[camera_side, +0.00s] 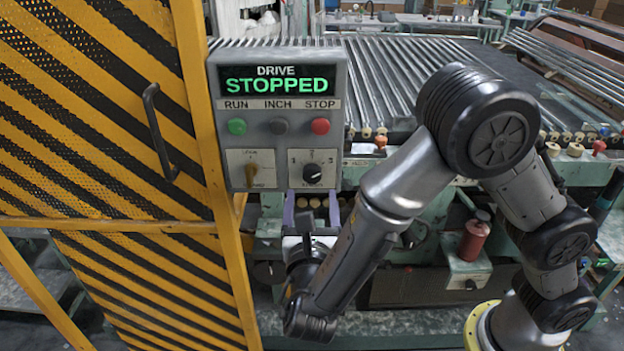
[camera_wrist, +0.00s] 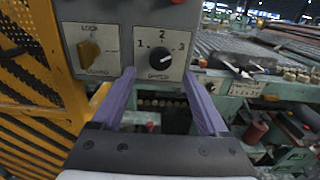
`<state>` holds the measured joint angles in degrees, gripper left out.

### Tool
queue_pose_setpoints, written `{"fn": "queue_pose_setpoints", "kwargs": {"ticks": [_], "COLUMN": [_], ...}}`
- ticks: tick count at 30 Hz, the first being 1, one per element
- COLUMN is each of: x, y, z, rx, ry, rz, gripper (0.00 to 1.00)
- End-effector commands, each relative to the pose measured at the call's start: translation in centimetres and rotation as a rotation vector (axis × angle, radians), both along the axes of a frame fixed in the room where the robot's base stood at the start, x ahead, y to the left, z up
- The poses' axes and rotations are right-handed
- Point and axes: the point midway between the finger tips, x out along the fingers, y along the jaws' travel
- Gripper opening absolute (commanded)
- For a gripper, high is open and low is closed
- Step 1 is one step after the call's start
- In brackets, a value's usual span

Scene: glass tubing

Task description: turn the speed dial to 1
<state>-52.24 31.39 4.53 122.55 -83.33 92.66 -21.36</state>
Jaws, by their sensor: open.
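The speed dial (camera_side: 312,173) is a round black knob on a white plate at the lower right of the grey control box; it also shows in the wrist view (camera_wrist: 157,61), with 1 at its left, 2 above and 3 at its right. A pale mark on the knob seems to lie toward the right, the 3 side, but it is too small to be sure. My gripper (camera_side: 312,208) has purple fingers, open and empty, just below the dial. In the wrist view the open fingers (camera_wrist: 159,75) stand to either side below the knob, apart from it.
A brass guard lock switch (camera_wrist: 90,53) sits left of the dial. Green, grey and red buttons (camera_side: 279,126) are above, under a display (camera_side: 276,80) reading DRIVE STOPPED. A yellow-black striped guard (camera_side: 100,110) with a handle stands at the left. Glass tubes (camera_side: 400,70) lie behind.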

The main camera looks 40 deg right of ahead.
Motion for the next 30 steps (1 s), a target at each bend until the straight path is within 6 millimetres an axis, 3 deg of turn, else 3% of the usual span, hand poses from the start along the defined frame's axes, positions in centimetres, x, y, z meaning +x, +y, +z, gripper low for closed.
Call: {"fn": "queue_pose_setpoints", "kwargs": {"ticks": [9,23,30], "x": [3.6,4.5,4.5], "y": [-3.7,-4.6,-4.6], "z": [0.0,0.0,0.0], "rx": [0.001,-0.001,0.001], "ry": [0.001,0.001,0.001], "rz": [-0.004,0.0,-0.001], "gripper": [0.77,0.77,0.37]}}
